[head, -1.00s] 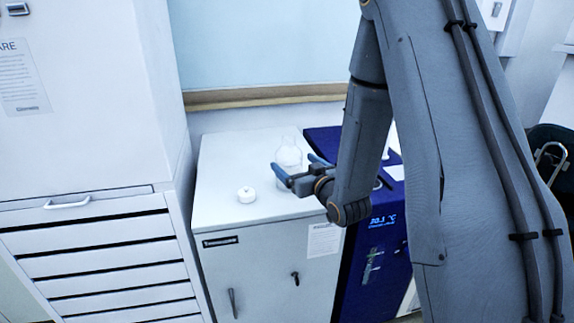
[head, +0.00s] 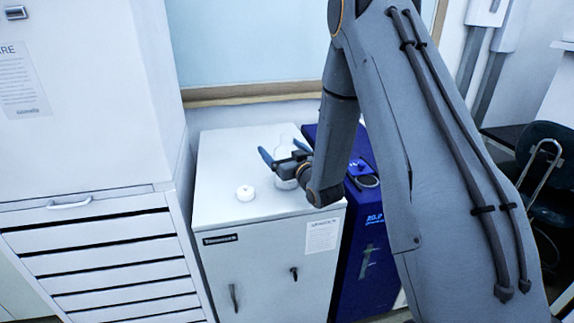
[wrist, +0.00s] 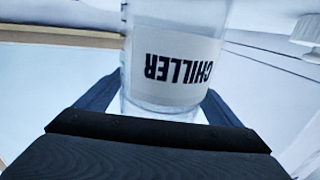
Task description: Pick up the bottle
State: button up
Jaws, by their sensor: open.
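The bottle is clear with a white label reading CHILLER, upside down in the wrist view (wrist: 172,65). In the head view the bottle (head: 286,184) stands on top of the white cabinet (head: 225,160), largely hidden by my gripper (head: 282,150). My gripper is open, with its two blue fingers spread. In the wrist view one finger shows on each side of the bottle's lower part. I cannot tell whether either finger touches it.
A dark blue unit with a display (head: 362,240) stands right of the cabinet. A tall white drawer cabinet (head: 95,240) is on the left. The cabinet top's left part is free.

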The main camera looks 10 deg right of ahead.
jog(key=c, duration=1.6)
jog(key=shift+c, duration=1.1)
jog(key=shift+r, duration=0.15)
